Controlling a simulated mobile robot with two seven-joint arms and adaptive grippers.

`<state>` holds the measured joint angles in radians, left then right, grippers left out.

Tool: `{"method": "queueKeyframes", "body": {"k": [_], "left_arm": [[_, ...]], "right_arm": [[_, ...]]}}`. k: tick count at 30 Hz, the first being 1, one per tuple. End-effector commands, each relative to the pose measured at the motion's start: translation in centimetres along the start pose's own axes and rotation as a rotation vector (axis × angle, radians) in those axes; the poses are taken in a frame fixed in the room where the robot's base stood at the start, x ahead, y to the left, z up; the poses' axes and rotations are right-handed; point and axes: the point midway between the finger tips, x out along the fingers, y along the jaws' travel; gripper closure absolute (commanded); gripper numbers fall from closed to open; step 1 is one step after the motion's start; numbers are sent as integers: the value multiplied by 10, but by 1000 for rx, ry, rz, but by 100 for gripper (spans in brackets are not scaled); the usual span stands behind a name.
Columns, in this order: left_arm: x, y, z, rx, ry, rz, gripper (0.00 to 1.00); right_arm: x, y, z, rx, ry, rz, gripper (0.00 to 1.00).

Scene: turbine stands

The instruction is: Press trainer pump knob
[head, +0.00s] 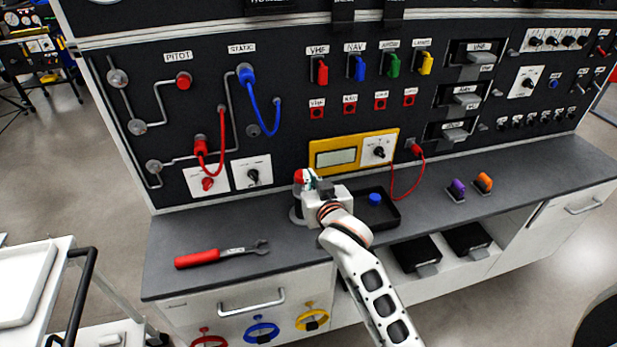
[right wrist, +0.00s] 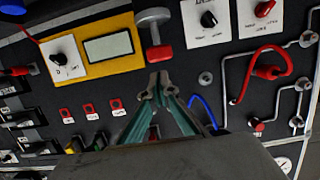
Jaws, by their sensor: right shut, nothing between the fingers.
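A pump with a red knob (head: 299,176) on a grey body stands on the dark worktop beside the panel. In the right wrist view the red knob (right wrist: 158,53) sits on a grey stem. My right gripper (head: 312,181) is just right of the knob in the head view and hides part of the pump. In the right wrist view my right gripper (right wrist: 158,81) is shut and empty, its tips close to the knob. Whether they touch it I cannot tell. My left gripper is not in view.
A red-handled wrench (head: 220,256) lies at the worktop's left. A black tray (head: 388,213) with a blue cap is right of my gripper. Purple (head: 457,188) and orange (head: 484,182) pieces lie farther right. A yellow-framed display (head: 322,155) and hanging red lead (head: 418,172) are on the panel behind.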

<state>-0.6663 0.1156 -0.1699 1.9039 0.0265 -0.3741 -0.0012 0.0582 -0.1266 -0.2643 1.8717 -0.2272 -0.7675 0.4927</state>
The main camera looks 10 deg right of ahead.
Motion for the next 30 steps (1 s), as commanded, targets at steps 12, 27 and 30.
{"method": "queueKeyframes", "body": {"k": [12,27,30], "left_arm": [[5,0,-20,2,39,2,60],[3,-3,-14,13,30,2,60],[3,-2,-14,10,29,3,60]], "right_arm": [[-67,0,-2,3,4,-1,100],[-75,0,-3,2,6,-1,100],[-75,0,-3,2,6,-1,100]]}}
